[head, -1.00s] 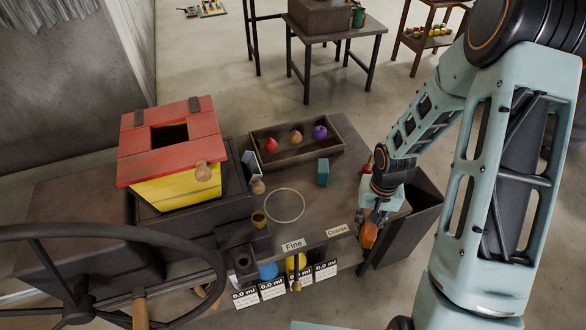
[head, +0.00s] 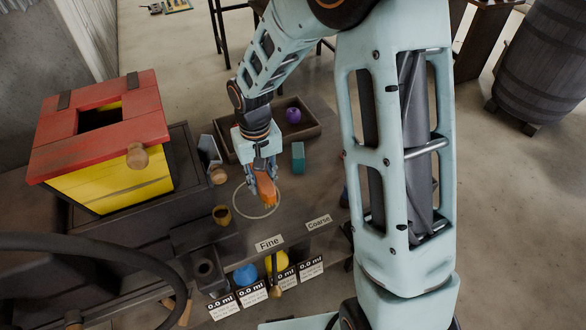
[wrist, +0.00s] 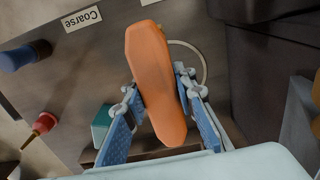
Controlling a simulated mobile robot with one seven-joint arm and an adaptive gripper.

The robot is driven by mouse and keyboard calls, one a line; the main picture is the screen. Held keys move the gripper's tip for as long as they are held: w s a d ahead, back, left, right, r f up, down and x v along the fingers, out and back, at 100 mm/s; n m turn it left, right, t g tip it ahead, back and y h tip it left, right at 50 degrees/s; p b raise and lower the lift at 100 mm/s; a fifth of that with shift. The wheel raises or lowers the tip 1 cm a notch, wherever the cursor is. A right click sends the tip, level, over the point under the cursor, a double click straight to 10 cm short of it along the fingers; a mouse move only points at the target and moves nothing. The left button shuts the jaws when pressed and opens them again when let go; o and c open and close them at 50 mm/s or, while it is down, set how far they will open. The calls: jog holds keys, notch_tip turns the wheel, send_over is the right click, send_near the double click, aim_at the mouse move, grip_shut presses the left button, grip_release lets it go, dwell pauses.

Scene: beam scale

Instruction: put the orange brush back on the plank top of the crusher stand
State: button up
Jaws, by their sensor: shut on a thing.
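The orange brush (head: 265,190) is held between the fingers of my gripper (head: 263,175). In the wrist view the brush (wrist: 155,80) lies lengthwise between the two blue fingers (wrist: 160,112), which are shut on it. In the head view it hangs over the plank top (head: 300,195) of the stand, above the pale ring (head: 240,207). The ring partly shows behind the brush in the wrist view too. Whether the brush touches the top cannot be told.
A tray with a purple ball (head: 293,115) is behind my gripper, and a teal block (head: 298,157) stands to its right. A yellow box with a red lid (head: 105,130) is at left. Plank between block and Coarse label (head: 319,222) looks clear.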

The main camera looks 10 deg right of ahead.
aim_at(264, 211)
jog(key=shift+a+f, duration=0.25)
jog(key=shift+f, duration=0.05)
notch_tip(264, 211, down, 9)
jog(key=shift+f+b, duration=0.15)
jog(key=shift+b, duration=0.3)
jog(key=shift+f, duration=0.25)
jog(key=o, duration=1.1)
jog(key=shift+r, duration=0.1)
jog(key=shift+r, duration=0.1)
notch_tip(264, 211, up, 12)
jog(key=shift+r+p, duration=0.1)
jog(key=shift+p, duration=0.55)
